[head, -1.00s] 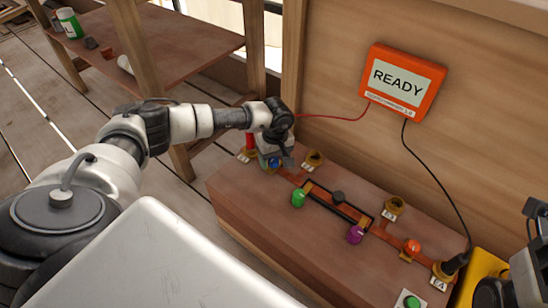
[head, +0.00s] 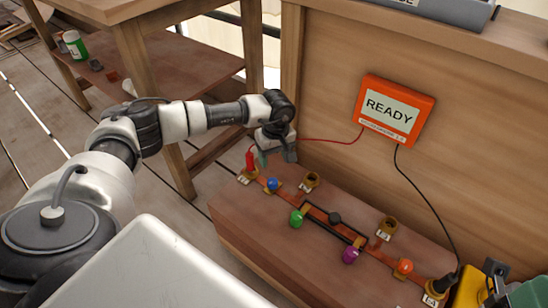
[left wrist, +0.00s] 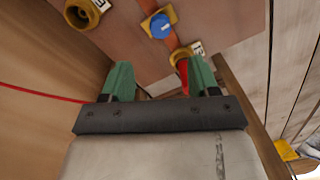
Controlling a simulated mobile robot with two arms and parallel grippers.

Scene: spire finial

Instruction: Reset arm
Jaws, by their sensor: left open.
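My left gripper (head: 275,160) hangs over the far left end of the wooden bench box (head: 236,226). In the left wrist view its green fingers (left wrist: 162,80) are spread apart. A red plug (head: 250,160) stands in the socket at that end, with a red wire. In the left wrist view the red plug (left wrist: 183,70) shows close beside the right-hand finger; I cannot tell whether they touch. The orange display box (head: 392,108) on the panel reads READY. My right gripper (head: 497,283) is only partly seen at the lower right edge.
On the box are a blue knob (head: 272,184), a green knob (head: 296,218), a purple knob (head: 350,255), an orange knob (head: 404,266) and a black plug (head: 440,285). Empty brass sockets (head: 387,228) sit behind them. A wooden shelf table (head: 195,65) stands at the left.

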